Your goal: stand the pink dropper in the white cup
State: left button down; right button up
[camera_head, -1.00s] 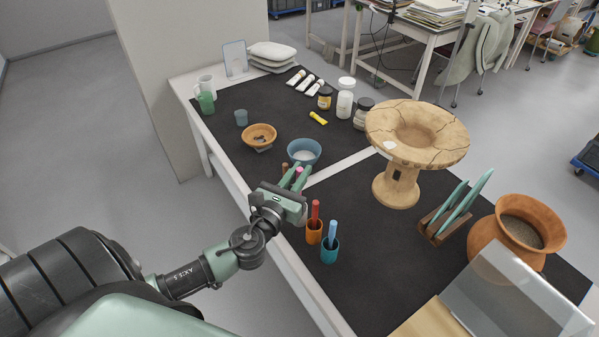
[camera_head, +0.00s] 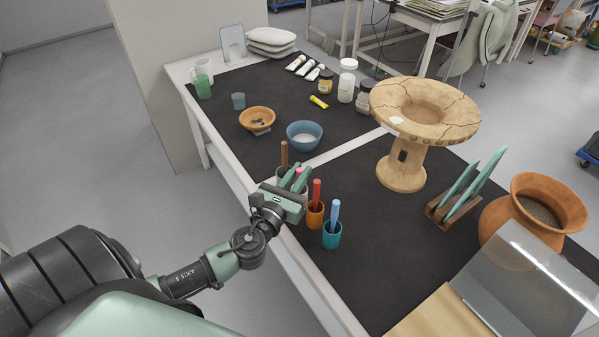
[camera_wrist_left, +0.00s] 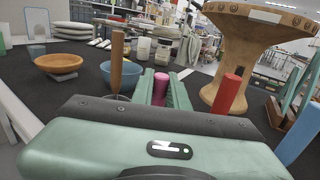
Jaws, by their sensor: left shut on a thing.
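My left gripper (camera_head: 298,178) is shut on the pink dropper (camera_head: 299,172), whose top shows between the green fingers; it also shows in the left wrist view (camera_wrist_left: 160,88). The dropper's lower part is hidden by the gripper. The white cup (camera_head: 305,188) is mostly hidden behind the gripper, with only a pale bit showing beside the fingers. I cannot tell whether the dropper's lower end is inside it. My right gripper is not in view.
A brown dropper (camera_head: 284,153) stands just left of the fingers. A red dropper (camera_head: 317,191) stands in an orange cup (camera_head: 315,216), and a blue one (camera_head: 335,210) in a teal cup (camera_head: 332,236). A blue bowl (camera_head: 304,136) lies behind; a clay stand (camera_head: 402,165) is to the right.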

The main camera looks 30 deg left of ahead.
pick_arm(q)
jog(key=shift+f, duration=0.25)
jog(key=c, duration=1.3)
grip_release()
jog(key=shift+s, duration=0.1)
jog(key=s+d+b, duration=0.1)
jog(key=s, duration=0.6)
jog(key=shift+s+b, duration=0.3)
jog(key=shift+b, duration=0.1)
